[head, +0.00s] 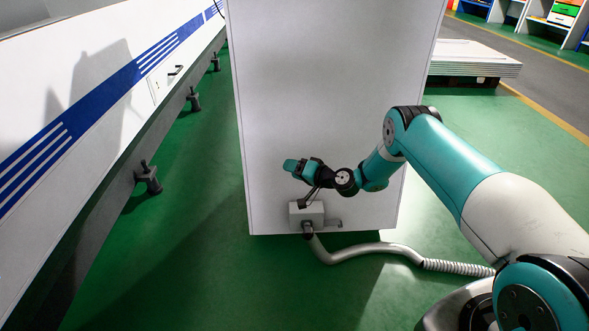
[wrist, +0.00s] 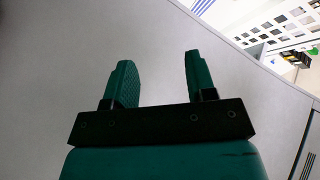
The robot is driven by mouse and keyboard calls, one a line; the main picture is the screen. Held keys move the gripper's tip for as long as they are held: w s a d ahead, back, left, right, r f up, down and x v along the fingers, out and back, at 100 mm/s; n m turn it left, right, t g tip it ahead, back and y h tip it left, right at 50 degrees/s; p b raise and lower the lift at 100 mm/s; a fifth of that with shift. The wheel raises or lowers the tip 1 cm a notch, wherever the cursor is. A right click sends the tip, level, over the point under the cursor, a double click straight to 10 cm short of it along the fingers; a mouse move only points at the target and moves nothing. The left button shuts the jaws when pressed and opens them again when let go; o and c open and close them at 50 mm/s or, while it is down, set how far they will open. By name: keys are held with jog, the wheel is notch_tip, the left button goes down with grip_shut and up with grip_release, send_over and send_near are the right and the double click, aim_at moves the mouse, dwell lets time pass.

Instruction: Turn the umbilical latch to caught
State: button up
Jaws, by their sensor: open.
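A small light-grey box (head: 313,213) sits low on the white cabinet face. A dark plug (head: 308,230) under it joins a pale hose. A short grey lever-like piece (head: 335,223) sticks out at the box's right side; I cannot tell for sure that it is the latch, or its setting. A dark piece by the box's top left may be part of my wrist or of the fitting. My gripper (head: 292,166) is just above the box, close to the cabinet. In the wrist view my gripper (wrist: 158,80) has its two green fingers apart with nothing between them; the box is not seen there.
The white cabinet (head: 330,80) stands upright close behind my gripper. The umbilical hose (head: 385,249) runs right along the green floor below my arm. A long white machine (head: 100,90) on feet stands at left. Stacked pale sheets (head: 470,62) lie at back right.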

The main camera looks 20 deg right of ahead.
jog(key=shift+a+r, duration=0.1)
jog(key=shift+r, duration=0.1)
dwell(0.3)
jog(key=s+a+r+n+g+y, duration=0.1)
jog(key=a+r+n+g, duration=0.1)
jog(key=a+r, duration=0.35)
jog(key=s+a+r+n+g, duration=0.2)
jog(key=r+n+g, duration=0.1)
jog(key=r, duration=0.5)
jog(key=s+a+r+n+g, duration=0.3)
jog(key=s+a+r, duration=0.2)
jog(key=s+r, duration=0.45)
jog(key=s+r+n+g+h, duration=0.25)
jog(key=s+r, duration=0.45)
jog(key=s, duration=0.6)
jog(key=s+d+r+g+h, duration=0.1)
jog(key=s+d+h, duration=0.1)
jog(key=s, duration=0.8)
jog(key=s+d+r+g+h, duration=0.1)
jog(key=s+d+h, duration=0.1)
jog(key=s, duration=0.8)
notch_tip(320, 180, up, 31)
jog(key=p, duration=3.1)
jog(key=shift+w, duration=0.2)
jog(key=shift+w+n+y, duration=0.1)
jog(key=shift+n+y, duration=0.15)
